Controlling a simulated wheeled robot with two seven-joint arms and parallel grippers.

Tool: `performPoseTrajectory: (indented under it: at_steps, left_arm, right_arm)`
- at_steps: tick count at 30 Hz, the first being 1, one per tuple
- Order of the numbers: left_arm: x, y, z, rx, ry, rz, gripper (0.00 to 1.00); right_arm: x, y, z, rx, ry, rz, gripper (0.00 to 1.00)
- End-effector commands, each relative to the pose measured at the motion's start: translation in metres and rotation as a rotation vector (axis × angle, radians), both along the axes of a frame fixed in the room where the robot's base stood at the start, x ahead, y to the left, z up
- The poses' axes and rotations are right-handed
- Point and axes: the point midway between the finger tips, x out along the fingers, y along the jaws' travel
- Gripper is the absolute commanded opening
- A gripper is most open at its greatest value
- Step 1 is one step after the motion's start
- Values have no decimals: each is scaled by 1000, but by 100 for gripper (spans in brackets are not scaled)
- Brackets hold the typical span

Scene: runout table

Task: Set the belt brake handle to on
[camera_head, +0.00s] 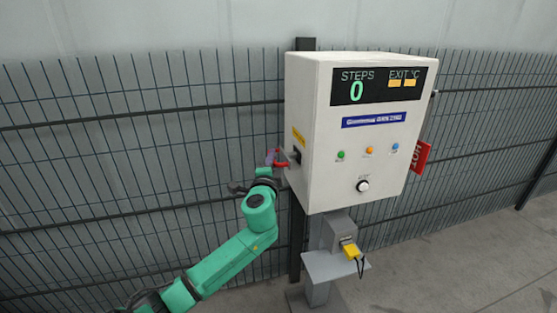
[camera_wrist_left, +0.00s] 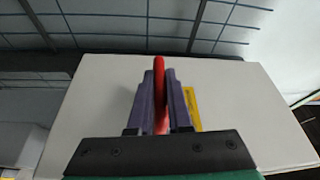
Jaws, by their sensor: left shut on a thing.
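The red belt brake handle (camera_head: 281,164) sticks out from the left side of the white control box (camera_head: 322,165). My left gripper (camera_head: 273,158) is at that side of the box, and its fingers are around the handle. In the left wrist view the red handle (camera_wrist_left: 159,85) stands between the two purple-grey fingers of my left gripper (camera_wrist_left: 160,95), which is shut on it. The fingers hide part of the handle, and I cannot read its on or off mark. My right gripper is not in view.
A yellow label (camera_head: 299,137) is on the box's left side. The box front has a display (camera_head: 378,86) reading STEPS 0, several coloured buttons and a white knob (camera_head: 362,186). A red sign (camera_head: 421,157) hangs at the right. A wire fence (camera_head: 140,130) stands behind.

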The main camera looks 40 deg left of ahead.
Motion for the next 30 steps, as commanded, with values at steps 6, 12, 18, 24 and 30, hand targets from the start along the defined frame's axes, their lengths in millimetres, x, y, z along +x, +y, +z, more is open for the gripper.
performPoseTrajectory:
  at_steps: [6,12,18,24,30]
  left_arm:
    - [-7,5,-3,-3,5,3,0]
    - [-7,6,-2,-3,4,3,21]
    - [-7,5,-2,-2,3,1,47]
    - [-8,4,-2,-2,3,1,47]
    - [-29,-11,-6,-5,4,-2,47]
  right_arm:
    - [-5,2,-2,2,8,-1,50]
    - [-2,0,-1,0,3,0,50]
    - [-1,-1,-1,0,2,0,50]
    - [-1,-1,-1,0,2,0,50]
    - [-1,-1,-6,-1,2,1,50]
